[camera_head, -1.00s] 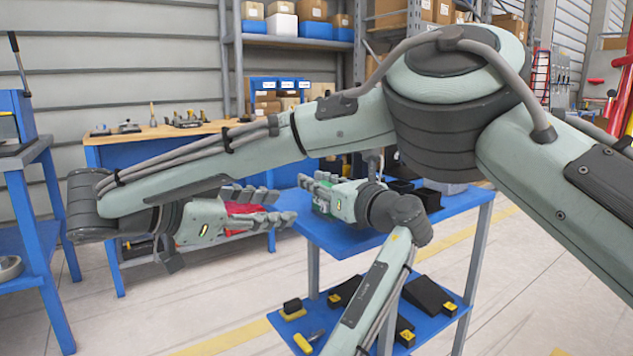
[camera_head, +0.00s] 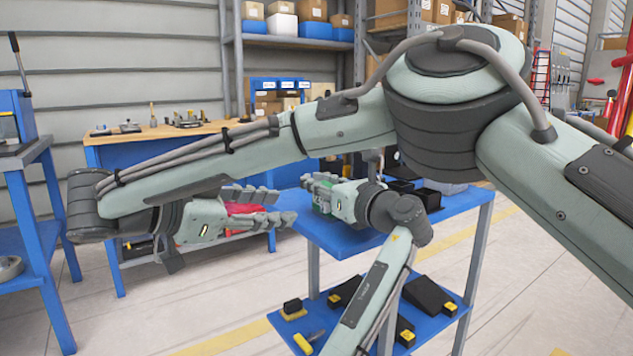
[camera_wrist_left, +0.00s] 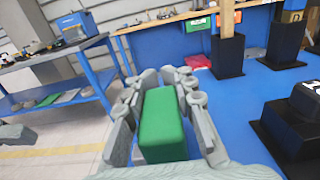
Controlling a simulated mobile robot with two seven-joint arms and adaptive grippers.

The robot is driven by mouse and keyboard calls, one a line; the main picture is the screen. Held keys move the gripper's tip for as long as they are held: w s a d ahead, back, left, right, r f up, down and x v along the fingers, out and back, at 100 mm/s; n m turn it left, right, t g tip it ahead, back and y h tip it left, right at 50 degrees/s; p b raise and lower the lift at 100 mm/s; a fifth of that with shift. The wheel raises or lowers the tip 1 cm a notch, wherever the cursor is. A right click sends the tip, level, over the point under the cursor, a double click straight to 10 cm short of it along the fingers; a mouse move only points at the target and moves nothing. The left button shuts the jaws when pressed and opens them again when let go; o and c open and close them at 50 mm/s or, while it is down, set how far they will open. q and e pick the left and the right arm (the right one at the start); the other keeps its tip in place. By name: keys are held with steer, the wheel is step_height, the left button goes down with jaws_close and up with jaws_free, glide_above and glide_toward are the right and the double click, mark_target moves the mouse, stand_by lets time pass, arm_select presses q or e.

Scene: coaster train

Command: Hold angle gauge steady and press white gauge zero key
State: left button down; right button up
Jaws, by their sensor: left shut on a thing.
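A green block-shaped body (camera_wrist_left: 163,125), which I take to be the angle gauge, sits between the fingers of my left gripper (camera_wrist_left: 163,95). In the head view my left gripper (camera_head: 314,190) is over the blue cart top, shut on the green body (camera_head: 322,205), which shows only in part. No white key shows in either view; the gauge's face is hidden. My right gripper (camera_head: 270,207) is left of the left one, its fingers spread apart and pointing right towards it. It is apart from the gauge and seems empty; a red patch shows behind it.
Black blocks with posts (camera_wrist_left: 228,60) and a black object (camera_wrist_left: 292,128) stand right of the gauge. My right arm crosses above the cart.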

arm_select(q)
steer(key=c, duration=1.2)
jaws_free()
steer(key=shift+o, duration=0.2)
